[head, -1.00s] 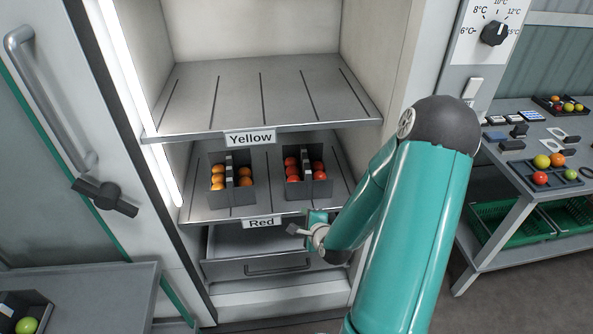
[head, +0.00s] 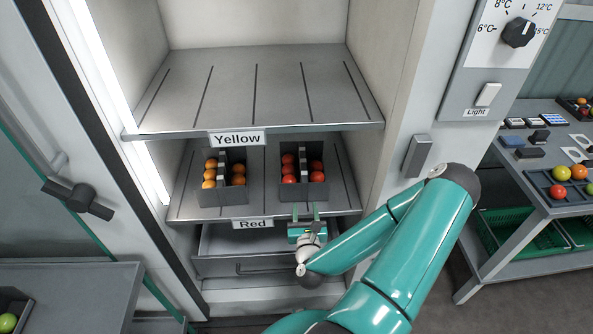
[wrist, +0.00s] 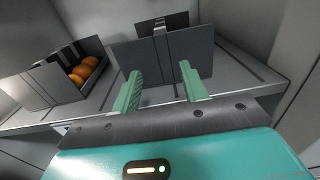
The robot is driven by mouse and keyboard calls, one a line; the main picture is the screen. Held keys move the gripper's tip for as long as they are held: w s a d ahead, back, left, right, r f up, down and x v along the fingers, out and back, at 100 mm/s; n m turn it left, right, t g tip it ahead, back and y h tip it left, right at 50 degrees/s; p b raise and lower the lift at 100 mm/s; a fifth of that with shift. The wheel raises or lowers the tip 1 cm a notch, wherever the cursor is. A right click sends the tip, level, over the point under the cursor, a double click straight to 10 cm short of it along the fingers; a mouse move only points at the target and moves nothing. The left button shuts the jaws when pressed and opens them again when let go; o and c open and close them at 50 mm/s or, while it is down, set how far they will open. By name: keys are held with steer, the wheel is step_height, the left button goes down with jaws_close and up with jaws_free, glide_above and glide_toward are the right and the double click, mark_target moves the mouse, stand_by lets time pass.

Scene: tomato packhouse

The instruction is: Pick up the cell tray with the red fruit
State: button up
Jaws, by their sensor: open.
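The cell tray with red fruit (head: 303,197) stands upright on the lower shelf, right of centre. It is dark grey, with a raised divider between two rows of red fruit. In the wrist view its dark front wall (wrist: 195,62) and upright divider are straight ahead; its fruit is hidden there. My gripper (head: 306,211) is in front of the shelf edge, just below and before this tray. In the wrist view my gripper (wrist: 160,74) has its two green fingers apart, with nothing between them, pointing at the tray. I cannot tell whether they touch it.
A similar tray with orange fruit (head: 222,194) stands to the left on the same shelf, labelled Red (head: 252,224). The upper shelf (head: 255,95), labelled Yellow, is empty. A drawer (head: 245,262) sits below. The cabinet's side wall is at right; a table (head: 560,200) stands beyond.

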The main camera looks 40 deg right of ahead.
mark_target(305, 189)
steer(key=x, duration=0.8)
steer(key=shift+s+d, duration=0.1)
steer(key=shift+d, duration=0.25)
steer(key=shift+x, duration=2.75)
steer(key=shift+r, duration=0.1)
jaws_close()
